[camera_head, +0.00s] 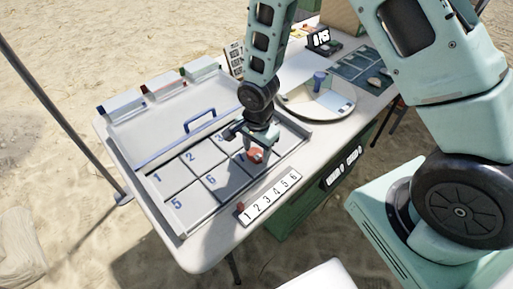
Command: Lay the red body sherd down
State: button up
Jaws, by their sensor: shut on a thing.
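The red body sherd (256,155) is a small reddish piece at the lower end of my gripper (256,146). My gripper points down over the numbered tray (195,225) and is shut on the sherd. The sherd is over the right part of the tray's front row, to the right of the cell marked 6. The gripper hides part of the sherd and some of the cells behind it. I cannot tell whether the sherd touches the tray floor.
A blue handle (207,120) stands on the lid area behind the cells. A white strip numbered 1 to 6 (268,199) lies at the table's front right. A round pale dish (292,107) with a blue cup (319,79) is at the right. Small boxes line the back.

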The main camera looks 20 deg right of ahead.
aim_at(257, 155)
jog(key=shift+f, duration=0.1)
jog(key=o, duration=0.7)
notch_tip(257, 155, up, 12)
jog(key=s+a+r+n, duration=0.2)
jog(key=s+r+n, duration=0.1)
jog(key=s+n, duration=0.3)
jog(key=s+a+r+n, duration=0.2)
jog(key=s+r+n, duration=0.2)
jog(key=s+n, duration=0.3)
jog(key=s+a+r+n, duration=0.2)
jog(key=s+r+n, duration=0.2)
jog(key=s+n, duration=0.3)
jog(key=shift+a+r+n, duration=0.25)
jog(key=shift+a+n, duration=0.05)
